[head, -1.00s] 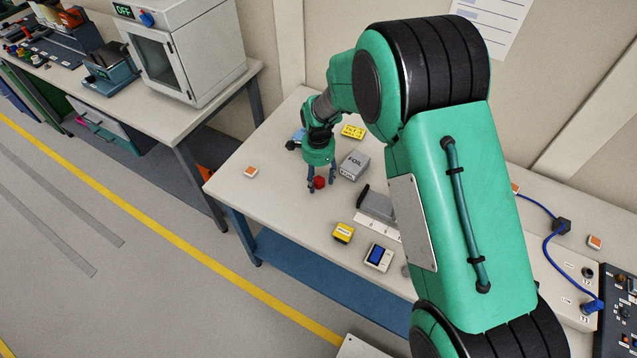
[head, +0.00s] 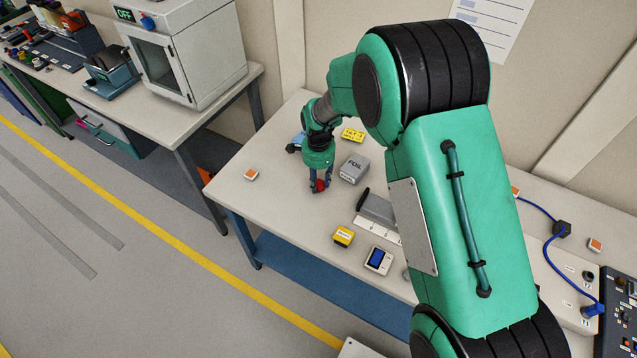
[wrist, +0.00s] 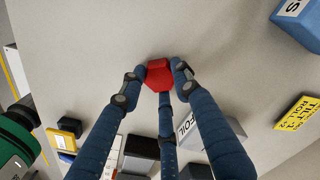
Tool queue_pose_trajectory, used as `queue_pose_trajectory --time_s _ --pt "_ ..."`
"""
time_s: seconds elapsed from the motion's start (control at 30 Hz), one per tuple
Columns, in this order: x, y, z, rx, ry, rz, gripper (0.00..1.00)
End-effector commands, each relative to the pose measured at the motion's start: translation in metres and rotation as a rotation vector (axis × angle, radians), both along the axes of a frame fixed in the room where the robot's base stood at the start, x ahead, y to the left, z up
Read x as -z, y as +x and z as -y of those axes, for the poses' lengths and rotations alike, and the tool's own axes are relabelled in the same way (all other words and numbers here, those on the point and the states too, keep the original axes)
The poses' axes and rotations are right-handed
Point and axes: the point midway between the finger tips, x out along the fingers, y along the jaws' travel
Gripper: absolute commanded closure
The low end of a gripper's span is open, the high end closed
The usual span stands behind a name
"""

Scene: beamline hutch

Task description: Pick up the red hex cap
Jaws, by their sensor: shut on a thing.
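The red hex cap (wrist: 160,73) sits between the fingertips of my gripper (wrist: 158,82) in the wrist view, with the blue fingers closed against it. In the head view the red cap (head: 320,185) shows at the tips of my gripper (head: 319,184), low over the pale bench top (head: 285,215). The fingers partly cover the cap there. I cannot tell whether it touches the bench or is slightly above it.
A grey FOIL box (head: 354,168) stands close to the right of my gripper. A yellow labelled block (head: 353,135) lies behind it. A yellow box (head: 343,236) and a device with a blue screen (head: 378,259) lie nearer. The bench's left part is mostly clear.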

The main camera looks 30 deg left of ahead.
Motion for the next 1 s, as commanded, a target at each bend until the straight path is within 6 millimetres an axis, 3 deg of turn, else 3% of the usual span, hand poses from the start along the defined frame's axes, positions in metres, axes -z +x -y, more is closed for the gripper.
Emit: queue_pose_trajectory --time_s 0.27,0.7,1.0 --pt "-0.023 0.001 -0.001 0.0 0.002 0.002 0.82" --pt "-0.087 0.001 -0.001 0.0 0.001 0.002 0.82" --pt "-0.099 0.0 0.0 0.0 0.0 0.0 0.82"
